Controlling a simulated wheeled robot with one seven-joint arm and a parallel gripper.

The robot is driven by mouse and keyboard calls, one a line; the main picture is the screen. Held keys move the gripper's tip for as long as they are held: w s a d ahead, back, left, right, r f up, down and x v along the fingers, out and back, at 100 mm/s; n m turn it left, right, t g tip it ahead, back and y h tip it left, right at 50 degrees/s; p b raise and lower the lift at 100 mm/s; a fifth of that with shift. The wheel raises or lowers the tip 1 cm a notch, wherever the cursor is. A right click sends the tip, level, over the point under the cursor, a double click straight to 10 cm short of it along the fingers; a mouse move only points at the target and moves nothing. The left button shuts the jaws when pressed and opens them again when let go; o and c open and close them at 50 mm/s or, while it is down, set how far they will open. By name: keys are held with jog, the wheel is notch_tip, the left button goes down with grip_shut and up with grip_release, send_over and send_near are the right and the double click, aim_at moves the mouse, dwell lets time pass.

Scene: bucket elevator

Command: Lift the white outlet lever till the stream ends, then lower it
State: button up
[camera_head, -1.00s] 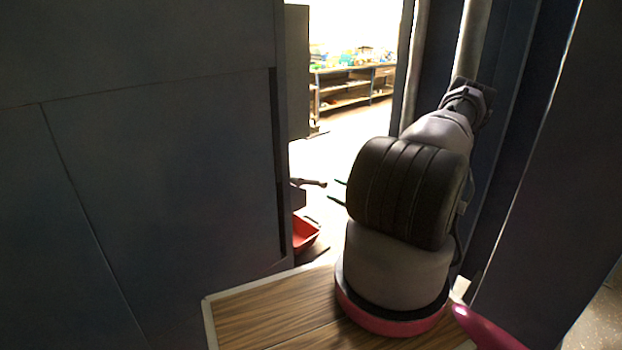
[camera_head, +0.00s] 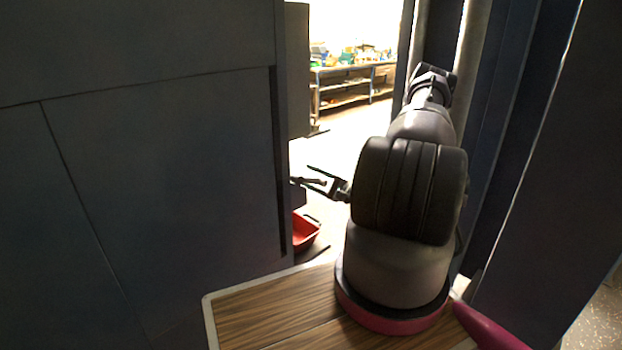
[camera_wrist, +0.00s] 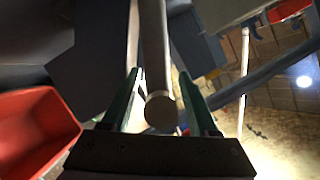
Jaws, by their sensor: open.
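The outlet lever (camera_head: 308,181) is a pale rod sticking out to the right from behind the edge of the dark panel in the head view. In the wrist view the lever (camera_wrist: 154,50) runs between my two fingers, its round end facing the camera. My gripper (camera_head: 314,178) is open, with green-edged fingers on either side of the lever; in the wrist view my gripper (camera_wrist: 158,73) shows a gap to the rod at each side. I cannot tell whether a finger touches it. No stream shows, and the lever's base is hidden.
A red bin (camera_head: 306,231) stands below the lever; it also shows in the wrist view (camera_wrist: 32,128). A large dark panel (camera_head: 150,170) fills the left, and dark uprights (camera_head: 510,130) stand on the right. A shelf bench (camera_head: 350,85) is far back, with open floor before it.

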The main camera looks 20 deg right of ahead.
grip_shut()
dwell(1.3)
